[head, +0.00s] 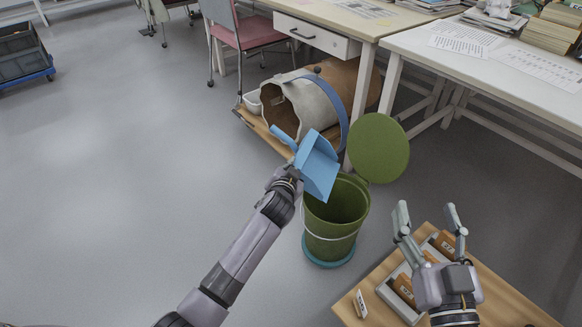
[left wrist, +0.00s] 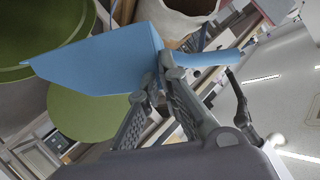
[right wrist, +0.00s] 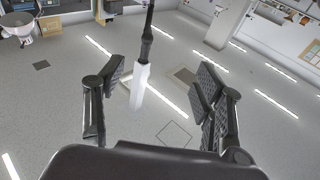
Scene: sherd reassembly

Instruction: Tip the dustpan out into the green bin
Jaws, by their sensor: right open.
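The light blue dustpan (head: 318,166) is tilted in the head view, its wide end pointing down over the left part of the green bin's mouth. My left gripper (head: 293,172) is shut on the dustpan near its handle; the hold shows in the left wrist view, with the pan (left wrist: 100,62) to the left of the fingers. No loose bits show in or below the pan. The green bin (head: 330,241) stands upright and open, its round lid (head: 379,148) raised behind it. My right gripper (head: 427,218) is open and empty, above the wooden table.
The wooden table (head: 512,302) at the lower right carries a tray with orange-brown pieces and a small label card (head: 360,303). A large broken jar (head: 312,103) lies on a wooden board behind the bin.

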